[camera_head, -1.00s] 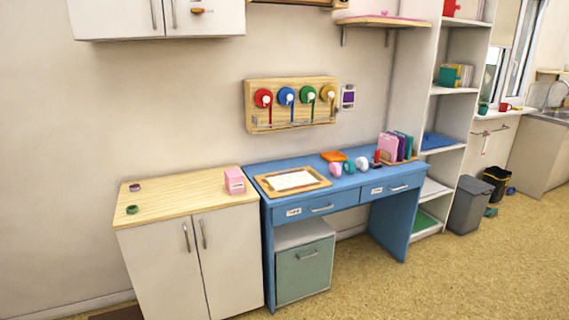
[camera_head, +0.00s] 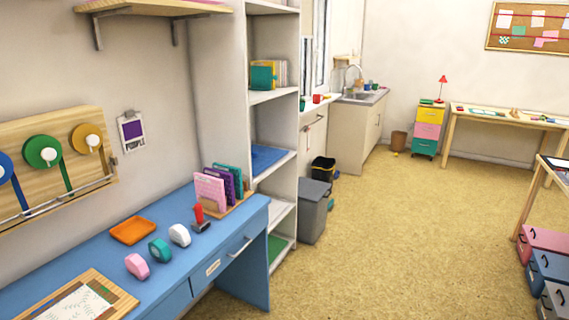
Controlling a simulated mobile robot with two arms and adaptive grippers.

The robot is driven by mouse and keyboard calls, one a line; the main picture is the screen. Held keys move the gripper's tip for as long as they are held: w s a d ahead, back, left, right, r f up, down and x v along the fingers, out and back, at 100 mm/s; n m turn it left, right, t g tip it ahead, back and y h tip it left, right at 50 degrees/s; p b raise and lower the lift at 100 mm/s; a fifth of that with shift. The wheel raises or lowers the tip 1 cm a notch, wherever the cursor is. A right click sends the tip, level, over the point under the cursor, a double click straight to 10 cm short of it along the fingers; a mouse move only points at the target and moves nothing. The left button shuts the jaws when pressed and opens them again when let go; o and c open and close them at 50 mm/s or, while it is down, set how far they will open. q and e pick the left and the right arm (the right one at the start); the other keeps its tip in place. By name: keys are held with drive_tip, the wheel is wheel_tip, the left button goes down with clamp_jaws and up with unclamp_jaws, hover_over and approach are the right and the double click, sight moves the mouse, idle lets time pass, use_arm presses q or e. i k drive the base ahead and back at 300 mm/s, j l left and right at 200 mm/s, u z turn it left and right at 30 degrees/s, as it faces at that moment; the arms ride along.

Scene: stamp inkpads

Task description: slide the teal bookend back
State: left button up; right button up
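A teal block that looks like the bookend (camera_head: 262,77) stands on an upper shelf of the tall white shelf unit (camera_head: 220,95). It is at the left end of a short row of upright books (camera_head: 281,73) with green, yellow and pale spines. I cannot tell whether it touches them. Neither of my grippers shows in the head view.
The blue desk (camera_head: 90,262) stands before the shelf unit, holding an orange tray (camera_head: 133,230), tape dispensers, a red-handled stamp (camera_head: 199,217) and a folder rack (camera_head: 232,205). A grey bin (camera_head: 313,212) stands beside the unit. Open floor (camera_head: 400,240) lies to the right.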

sight(262, 77)
drive_tip(key=i+j+z, duration=0.1)
drive_tip(key=i+z, duration=0.35)
drive_tip(key=i, duration=1.3)
